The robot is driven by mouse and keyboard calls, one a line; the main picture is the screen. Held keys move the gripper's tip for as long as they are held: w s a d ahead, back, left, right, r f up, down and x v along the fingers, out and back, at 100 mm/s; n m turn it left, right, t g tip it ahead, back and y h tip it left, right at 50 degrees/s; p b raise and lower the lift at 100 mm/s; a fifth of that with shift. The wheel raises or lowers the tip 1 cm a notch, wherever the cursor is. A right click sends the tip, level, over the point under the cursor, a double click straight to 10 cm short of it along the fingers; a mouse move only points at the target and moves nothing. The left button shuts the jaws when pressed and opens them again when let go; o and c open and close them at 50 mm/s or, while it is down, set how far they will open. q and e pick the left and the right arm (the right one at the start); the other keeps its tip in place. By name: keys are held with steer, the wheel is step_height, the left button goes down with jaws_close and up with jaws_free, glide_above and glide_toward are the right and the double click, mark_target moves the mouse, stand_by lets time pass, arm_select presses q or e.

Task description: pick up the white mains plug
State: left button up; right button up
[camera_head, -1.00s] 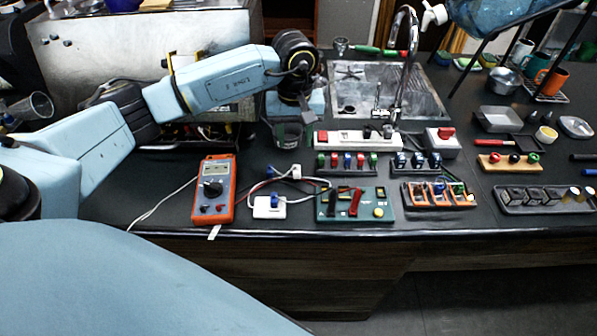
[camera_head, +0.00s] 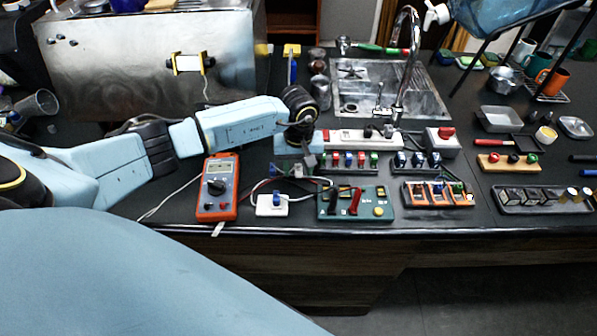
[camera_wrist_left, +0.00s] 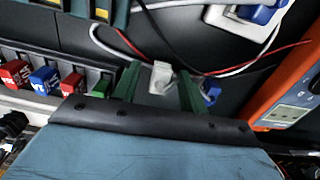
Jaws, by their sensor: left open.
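The white mains plug (camera_wrist_left: 161,77) lies on the dark bench with its white cord. In the left wrist view it shows between the two green fingers of my left gripper (camera_wrist_left: 158,86), which is open. I cannot tell whether the fingers touch it. In the head view the left gripper (camera_head: 311,161) hangs low over the bench behind the cords, and the plug (camera_head: 298,171) shows only in small part beside it. My right gripper is not in view.
A blue connector (camera_wrist_left: 210,92) lies close beside one finger. A white socket block (camera_head: 270,205), an orange multimeter (camera_head: 217,188) and a green circuit board (camera_head: 375,202) stand in front. A power strip (camera_head: 350,137) and a row of coloured blocks (camera_head: 350,161) are nearby. Red and black wires cross here.

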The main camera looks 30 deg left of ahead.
arm_select(q)
steer(key=shift+c, duration=0.2)
jaws_close()
